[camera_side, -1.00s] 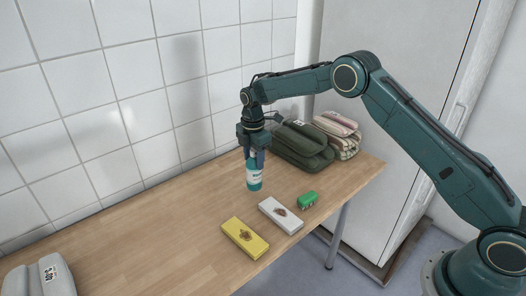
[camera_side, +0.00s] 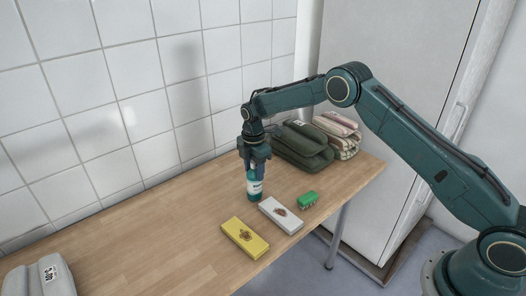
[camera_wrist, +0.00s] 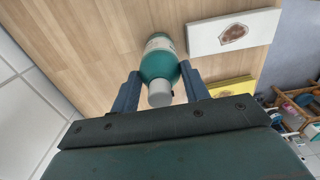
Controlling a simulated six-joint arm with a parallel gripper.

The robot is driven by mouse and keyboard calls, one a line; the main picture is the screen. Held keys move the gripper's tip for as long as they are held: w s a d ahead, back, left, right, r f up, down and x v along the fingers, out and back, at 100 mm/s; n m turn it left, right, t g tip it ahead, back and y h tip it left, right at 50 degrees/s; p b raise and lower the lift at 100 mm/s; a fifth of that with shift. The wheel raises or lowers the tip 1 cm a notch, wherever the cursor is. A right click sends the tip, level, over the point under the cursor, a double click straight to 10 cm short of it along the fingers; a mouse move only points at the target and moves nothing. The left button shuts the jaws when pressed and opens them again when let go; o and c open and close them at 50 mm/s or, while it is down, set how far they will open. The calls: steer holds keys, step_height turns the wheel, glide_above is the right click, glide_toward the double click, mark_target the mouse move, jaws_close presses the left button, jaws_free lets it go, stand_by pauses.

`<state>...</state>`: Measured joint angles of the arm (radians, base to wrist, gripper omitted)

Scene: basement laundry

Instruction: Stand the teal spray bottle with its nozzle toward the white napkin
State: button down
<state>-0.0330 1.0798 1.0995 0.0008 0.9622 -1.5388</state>
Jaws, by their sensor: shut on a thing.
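The teal spray bottle (camera_side: 254,195) has a pale label and is upright. My gripper (camera_side: 254,170) points down and is shut on its upper part. In the wrist view the bottle (camera_wrist: 158,66) shows between my two fingers (camera_wrist: 161,88), its white top towards the camera. A small dark spot is on the right of that top; I cannot tell for sure that it is the nozzle. The white napkin (camera_side: 275,209), a flat block with a brown print, lies to the right of and nearer than the bottle. It also shows in the wrist view (camera_wrist: 207,37). I cannot tell whether the bottle's base touches the table.
Folded dark green towels (camera_side: 300,152) and striped cloths (camera_side: 338,132) are behind.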

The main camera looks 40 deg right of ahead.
steer(key=c, duration=0.7)
jaws_free()
step_height(320, 180, up, 11)
steer(key=shift+r, duration=0.65)
steer(key=shift+r, duration=0.1)
